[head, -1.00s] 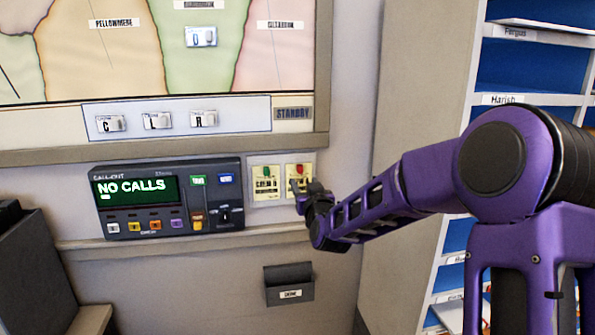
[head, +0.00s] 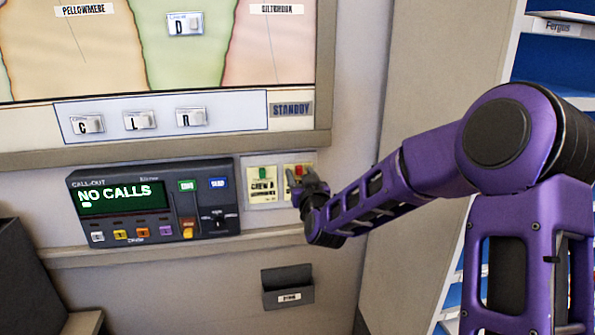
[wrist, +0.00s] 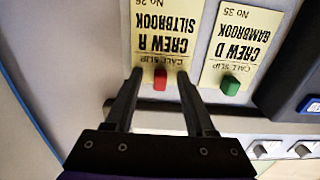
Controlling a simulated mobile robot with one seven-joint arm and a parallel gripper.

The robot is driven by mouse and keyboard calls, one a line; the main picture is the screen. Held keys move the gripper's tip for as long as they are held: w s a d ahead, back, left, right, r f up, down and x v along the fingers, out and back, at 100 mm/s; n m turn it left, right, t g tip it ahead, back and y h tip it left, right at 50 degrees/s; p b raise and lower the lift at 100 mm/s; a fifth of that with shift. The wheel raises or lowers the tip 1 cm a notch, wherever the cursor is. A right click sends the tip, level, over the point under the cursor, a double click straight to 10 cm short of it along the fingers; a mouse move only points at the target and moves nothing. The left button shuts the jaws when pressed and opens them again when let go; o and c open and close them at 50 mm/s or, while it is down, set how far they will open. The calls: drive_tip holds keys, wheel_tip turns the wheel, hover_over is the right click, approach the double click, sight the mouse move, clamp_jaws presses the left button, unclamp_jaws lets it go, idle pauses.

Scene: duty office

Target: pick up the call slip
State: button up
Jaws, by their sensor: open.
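Two pale yellow call slips hang side by side on the wall panel. The right one in the head view (head: 291,172) has a red tab and is partly hidden by my gripper (head: 307,187). In the wrist view, where the print is upside down, this slip (wrist: 165,28) reads Crew R, Siltbrook. The other slip, with a green tab (head: 262,186), reads Crew D in the wrist view (wrist: 240,45). My gripper (wrist: 160,73) is open, its fingertips on either side of the red tab at the slip's edge. I cannot tell whether they touch the slip.
The call-out console (head: 150,203), showing NO CALLS, is left of the slips. A map board (head: 165,140) with lettered magnets is above. A small dark wall bin (head: 288,293) hangs below. Pigeonhole shelves (head: 553,70) stand at the right.

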drive_tip(key=shift+w, duration=0.1)
clamp_jaws()
idle(1.4)
